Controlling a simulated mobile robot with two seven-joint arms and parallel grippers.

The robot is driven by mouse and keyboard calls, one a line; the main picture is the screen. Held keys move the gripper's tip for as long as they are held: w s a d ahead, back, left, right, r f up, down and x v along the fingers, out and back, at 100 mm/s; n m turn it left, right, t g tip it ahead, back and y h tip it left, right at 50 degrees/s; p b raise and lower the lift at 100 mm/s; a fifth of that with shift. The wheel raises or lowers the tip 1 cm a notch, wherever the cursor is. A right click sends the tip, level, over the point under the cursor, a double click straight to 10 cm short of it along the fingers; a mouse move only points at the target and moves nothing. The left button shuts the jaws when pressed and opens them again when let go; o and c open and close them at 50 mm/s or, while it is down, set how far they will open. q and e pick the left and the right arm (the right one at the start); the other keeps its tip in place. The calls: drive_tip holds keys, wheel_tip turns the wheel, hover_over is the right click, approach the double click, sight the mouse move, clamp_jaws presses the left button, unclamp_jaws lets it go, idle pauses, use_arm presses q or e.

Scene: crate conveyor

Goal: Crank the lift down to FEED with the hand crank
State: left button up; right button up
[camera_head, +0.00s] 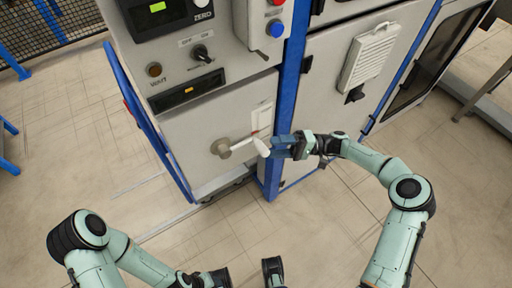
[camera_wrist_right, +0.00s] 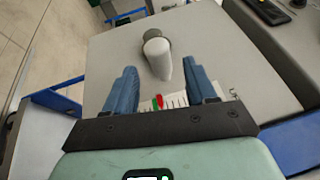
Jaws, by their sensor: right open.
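The hand crank (camera_head: 221,147) is on the lower front panel of the grey machine, its arm pointing right to a white handle (camera_head: 262,147). My right gripper (camera_head: 275,146) is open just right of the handle. In the right wrist view, the white handle (camera_wrist_right: 161,62) stands between and beyond the two blue fingers, with gaps on both sides. A white scale (camera_head: 262,115) is on the panel above the handle; in the wrist view, the scale (camera_wrist_right: 176,100) shows a green and a red mark. My left arm is at the lower left; its gripper is cut off at the bottom edge.
A blue post (camera_head: 284,100) stands right of the crank panel. A blue rail (camera_head: 147,120) runs along the machine's left side. A control box with a blue button (camera_head: 276,29) is above. The floor (camera_head: 100,150) to the left is clear.

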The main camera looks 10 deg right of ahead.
drive_tip(key=a+r, duration=0.1)
drive_tip(key=a, duration=0.5)
drive_tip(key=shift+w+a, duration=0.15)
drive_tip(key=shift+a, duration=0.2)
